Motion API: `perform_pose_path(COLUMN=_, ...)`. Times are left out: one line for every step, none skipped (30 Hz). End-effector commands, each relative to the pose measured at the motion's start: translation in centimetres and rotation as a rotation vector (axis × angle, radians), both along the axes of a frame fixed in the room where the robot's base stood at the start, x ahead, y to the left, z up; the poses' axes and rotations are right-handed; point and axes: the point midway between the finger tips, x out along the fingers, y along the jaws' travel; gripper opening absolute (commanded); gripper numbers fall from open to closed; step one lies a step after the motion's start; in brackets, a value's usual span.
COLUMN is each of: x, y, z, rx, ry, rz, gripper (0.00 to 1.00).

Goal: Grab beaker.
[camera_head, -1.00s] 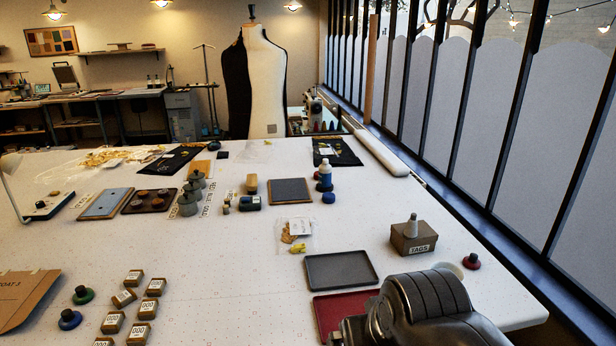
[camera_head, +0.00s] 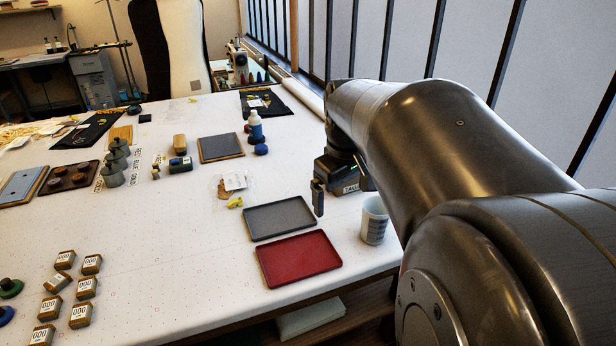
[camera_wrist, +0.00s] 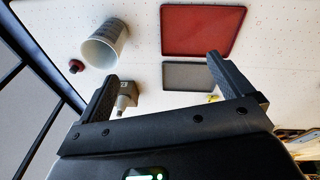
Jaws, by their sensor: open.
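The beaker (camera_head: 374,221) is a translucent, pale cup with markings on its side. It stands upright near the right front edge of the white table, just right of the grey and red trays. In the wrist view the beaker (camera_wrist: 104,43) shows at the upper left, beyond the left finger and apart from it. My gripper (camera_head: 318,190) is above the table behind the beaker, partly hidden by my arm in the head view. In the wrist view my gripper (camera_wrist: 165,82) is open, with nothing between its fingers.
A grey tray (camera_head: 279,218) and a red tray (camera_head: 298,259) lie left of the beaker. In the wrist view, a tagged box (camera_wrist: 127,94) with a grey cone is near the left finger, and a red-based knob (camera_wrist: 76,66) is beside the beaker. Window bars run along the right.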

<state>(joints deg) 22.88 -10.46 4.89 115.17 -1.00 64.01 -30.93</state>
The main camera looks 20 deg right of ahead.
Motion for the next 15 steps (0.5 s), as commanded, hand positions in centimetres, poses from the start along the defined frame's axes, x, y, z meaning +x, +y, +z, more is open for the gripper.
perform_pose_path(x=1.1, y=-1.7, z=-0.4, rx=0.004, ry=0.027, rz=0.008, gripper=0.97)
perform_pose_path(x=1.6, y=-2.6, z=-0.6, rx=0.006, ry=0.043, rz=0.019, gripper=0.97)
perform_pose_path(x=2.3, y=-3.9, z=-0.8, rx=0.010, ry=0.061, rz=0.033, gripper=0.97)
perform_pose_path(x=2.8, y=-4.9, z=-1.0, rx=0.014, ry=0.075, rz=0.043, gripper=0.97)
perform_pose_path(x=3.3, y=-5.8, z=-1.2, rx=0.019, ry=0.089, rz=0.054, gripper=0.97)
perform_pose_path(x=3.9, y=-7.1, z=-1.6, rx=0.025, ry=0.106, rz=0.068, gripper=0.97)
perform_pose_path(x=4.2, y=-8.0, z=-1.9, rx=0.029, ry=0.117, rz=0.079, gripper=0.97)
perform_pose_path(x=4.5, y=-8.9, z=-2.1, rx=0.036, ry=0.128, rz=0.088, gripper=0.97)
perform_pose_path(x=4.9, y=-10.0, z=-2.5, rx=0.042, ry=0.141, rz=0.101, gripper=0.97)
perform_pose_path(x=5.1, y=-10.8, z=-2.8, rx=0.048, ry=0.148, rz=0.109, gripper=0.97)
perform_pose_path(x=5.3, y=-11.5, z=-3.0, rx=0.054, ry=0.157, rz=0.117, gripper=0.97)
perform_pose_path(x=5.5, y=-12.3, z=-3.3, rx=0.060, ry=0.164, rz=0.125, gripper=0.97)
perform_pose_path(x=5.7, y=-12.8, z=-3.5, rx=0.064, ry=0.169, rz=0.132, gripper=0.97)
perform_pose_path(x=5.8, y=-13.2, z=-3.6, rx=0.067, ry=0.173, rz=0.137, gripper=0.97)
perform_pose_path(x=5.9, y=-13.7, z=-3.8, rx=0.070, ry=0.177, rz=0.143, gripper=0.97)
